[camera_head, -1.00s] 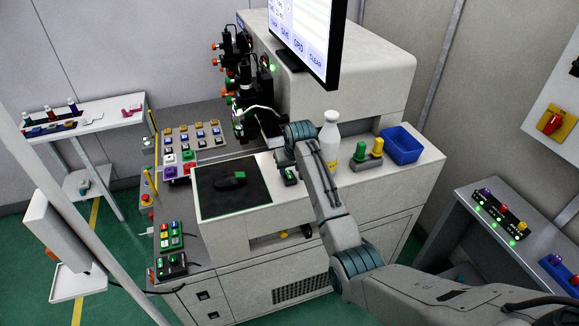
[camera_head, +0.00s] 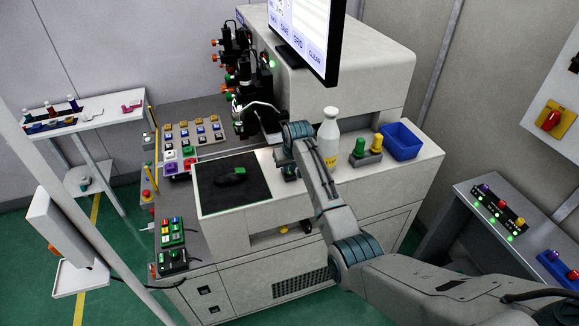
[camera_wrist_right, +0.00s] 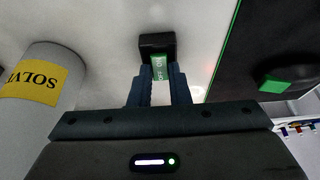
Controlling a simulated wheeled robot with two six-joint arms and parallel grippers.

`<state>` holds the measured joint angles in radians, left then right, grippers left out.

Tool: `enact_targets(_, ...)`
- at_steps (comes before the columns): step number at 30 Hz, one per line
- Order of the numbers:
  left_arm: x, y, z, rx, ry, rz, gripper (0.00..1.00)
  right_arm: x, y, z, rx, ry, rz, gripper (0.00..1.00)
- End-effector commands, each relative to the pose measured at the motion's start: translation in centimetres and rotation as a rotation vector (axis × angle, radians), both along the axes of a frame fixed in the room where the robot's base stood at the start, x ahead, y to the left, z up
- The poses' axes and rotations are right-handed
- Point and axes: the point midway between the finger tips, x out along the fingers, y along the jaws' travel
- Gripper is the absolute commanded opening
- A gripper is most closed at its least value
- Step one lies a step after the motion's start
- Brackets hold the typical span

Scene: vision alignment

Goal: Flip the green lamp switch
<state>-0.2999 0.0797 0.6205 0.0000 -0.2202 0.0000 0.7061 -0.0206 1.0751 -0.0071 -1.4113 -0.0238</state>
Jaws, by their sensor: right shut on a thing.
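The green lamp switch (camera_wrist_right: 160,68) is a small green piece with OFF/ON lettering, in a black housing (camera_wrist_right: 156,44) on the pale bench top. In the right wrist view my right gripper (camera_wrist_right: 160,86) has its two dark fingers on either side of the green piece, shut on it. In the head view the switch (camera_head: 290,173) is a small dark green spot beside the black pad, mostly hidden by my right arm. Whether it stands at ON or OFF is not clear. My left gripper is not in view.
A white bottle with a yellow label (camera_head: 328,138) stands close right of my wrist. A lamp block with green and yellow knobs (camera_head: 367,150) and a blue bin (camera_head: 401,141) are further right. The black pad (camera_head: 222,194) lies left. A monitor (camera_head: 312,35) overhangs behind.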

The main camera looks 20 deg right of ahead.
Motion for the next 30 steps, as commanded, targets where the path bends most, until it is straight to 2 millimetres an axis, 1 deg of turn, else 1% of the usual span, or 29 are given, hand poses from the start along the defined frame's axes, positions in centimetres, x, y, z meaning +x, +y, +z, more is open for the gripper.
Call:
enact_targets(8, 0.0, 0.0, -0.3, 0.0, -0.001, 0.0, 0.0, 0.8, 0.0, 0.1, -0.006, 0.185, 0.0, 0.0)
enact_targets(15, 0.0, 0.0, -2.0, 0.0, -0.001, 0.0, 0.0, 1.2, 0.1, -0.2, -0.011, 0.318, 0.0, 0.0)
enact_targets(20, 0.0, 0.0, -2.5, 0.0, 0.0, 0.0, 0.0, 1.2, 0.1, 0.0, -0.012, 0.366, 0.0, 0.0)
enact_targets(30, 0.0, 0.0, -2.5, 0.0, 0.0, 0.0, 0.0, 1.2, 0.1, 0.2, -0.013, 0.377, 0.0, 0.0)
